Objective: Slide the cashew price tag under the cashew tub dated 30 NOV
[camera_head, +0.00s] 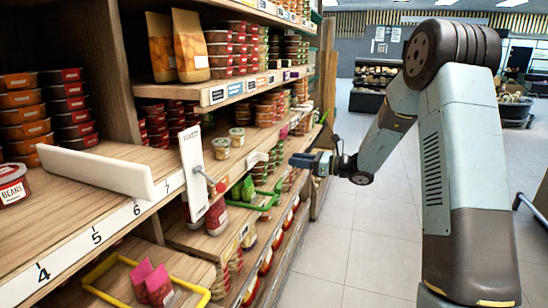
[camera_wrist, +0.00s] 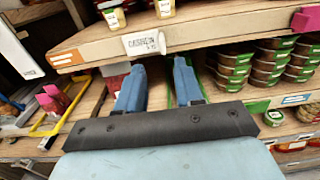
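The white cashew price tag (camera_wrist: 145,42) hangs on the front edge of a wooden shelf in the wrist view, its lettering partly readable. Two small tubs with pale lids stand on the shelf above it: a left tub (camera_wrist: 115,18) and a right tub (camera_wrist: 165,8). Both also show in the head view, the nearer one (camera_head: 221,148) and the farther one (camera_head: 237,136). Their dates are too small to read. My gripper (camera_wrist: 159,66) is open and empty, its two blue fingers apart, just below and in front of the tag. In the head view my gripper (camera_head: 296,161) points at the shelving.
A yellow-framed tray (camera_wrist: 50,125) is low at left. The aisle floor (camera_head: 375,230) is clear.

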